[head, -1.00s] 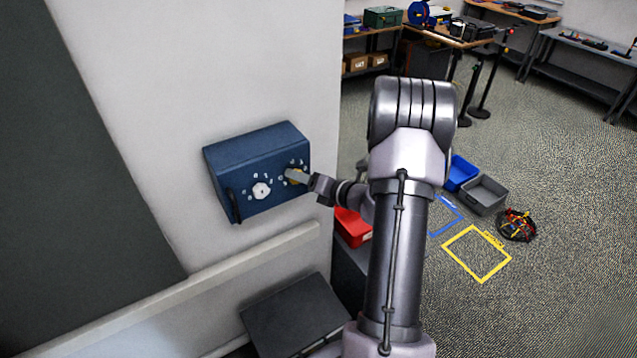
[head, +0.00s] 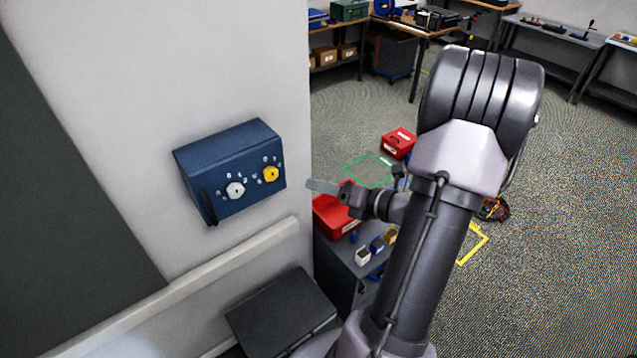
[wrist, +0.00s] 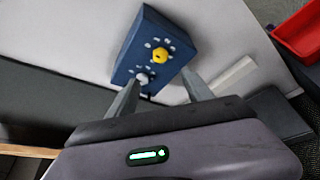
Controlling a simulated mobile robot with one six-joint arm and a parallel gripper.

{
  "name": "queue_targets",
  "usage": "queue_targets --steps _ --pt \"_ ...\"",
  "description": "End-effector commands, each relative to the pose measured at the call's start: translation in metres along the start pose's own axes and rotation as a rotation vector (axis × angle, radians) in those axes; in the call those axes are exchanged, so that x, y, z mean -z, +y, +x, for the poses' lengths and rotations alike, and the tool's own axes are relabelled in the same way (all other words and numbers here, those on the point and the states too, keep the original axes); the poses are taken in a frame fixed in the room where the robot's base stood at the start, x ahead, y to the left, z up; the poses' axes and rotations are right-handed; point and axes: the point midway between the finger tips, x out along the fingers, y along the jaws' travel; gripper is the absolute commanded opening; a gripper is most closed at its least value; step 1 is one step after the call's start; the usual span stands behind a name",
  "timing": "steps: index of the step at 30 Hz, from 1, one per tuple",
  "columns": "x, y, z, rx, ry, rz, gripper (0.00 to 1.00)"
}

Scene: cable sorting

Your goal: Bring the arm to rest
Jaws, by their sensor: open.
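My gripper (head: 322,187) is to the right of the blue wall box in the head view, apart from it, with its fingers pointing left. In the wrist view my gripper (wrist: 160,98) has its two fingers spread apart with nothing between them. The blue box (head: 228,170) is fixed to the pale wall and carries a white knob (head: 235,190) and a yellow knob (head: 271,174). The box (wrist: 150,50) also shows beyond the fingers in the wrist view, with both knobs uncovered.
A red bin (head: 335,212) stands behind and below my gripper, with small containers (head: 377,245) beside it. A wall ledge (head: 190,275) runs under the box. A red case (head: 398,143) and a green floor outline (head: 369,170) lie beyond. Workbenches stand at the back.

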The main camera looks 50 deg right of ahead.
Motion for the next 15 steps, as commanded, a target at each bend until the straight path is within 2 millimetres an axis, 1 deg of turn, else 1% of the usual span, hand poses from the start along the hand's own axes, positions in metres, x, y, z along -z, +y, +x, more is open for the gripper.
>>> queue_targets --steps 5,7,8,9,11,12,14,15 --pt "0.002 0.003 0.003 -0.006 0.01 -0.015 0.59" --pt "0.017 0.019 0.016 -0.044 0.073 -0.103 0.59" --pt "0.029 0.031 0.025 -0.074 0.123 -0.175 0.59" --pt "0.052 0.053 0.037 -0.13 0.205 -0.302 0.59" --pt "0.099 0.092 0.052 -0.242 0.356 -0.561 0.59" --pt "0.137 0.116 0.056 -0.333 0.458 -0.765 0.59" --pt "0.197 0.145 0.051 -0.487 0.601 -1.111 0.59" --pt "0.238 0.158 0.042 -0.606 0.682 -1.382 0.59"
